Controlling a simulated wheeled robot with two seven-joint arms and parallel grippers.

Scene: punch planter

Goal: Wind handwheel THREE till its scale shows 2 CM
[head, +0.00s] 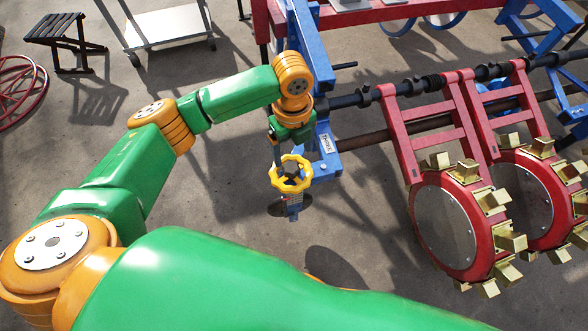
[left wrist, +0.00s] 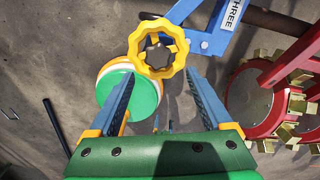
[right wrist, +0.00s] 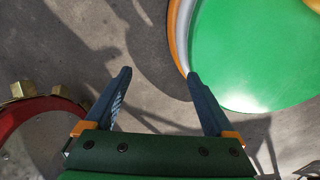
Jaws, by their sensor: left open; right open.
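The yellow handwheel (head: 290,184) stands at the end of a blue bracket bearing a white THREE label (head: 328,143). It also shows in the left wrist view (left wrist: 136,50), with the label (left wrist: 234,12) to its right. My left gripper (left wrist: 160,74) is open, its fingertips apart on either side of the wheel's lower edge in that view. Whether they touch the rim I cannot tell. In the head view it reaches down at the wheel. A small scale strip (head: 294,205) shows below the wheel; its reading is too small to tell. My right gripper (right wrist: 158,73) is open and empty over bare floor.
Red punch wheels (head: 445,225) with brass blocks stand to the right, on red arms along a dark shaft (head: 405,87). A blue frame (head: 302,40) rises behind the handwheel. A stool (head: 66,35) and a grey cart (head: 165,25) stand far back left. Floor around the handwheel's left is clear.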

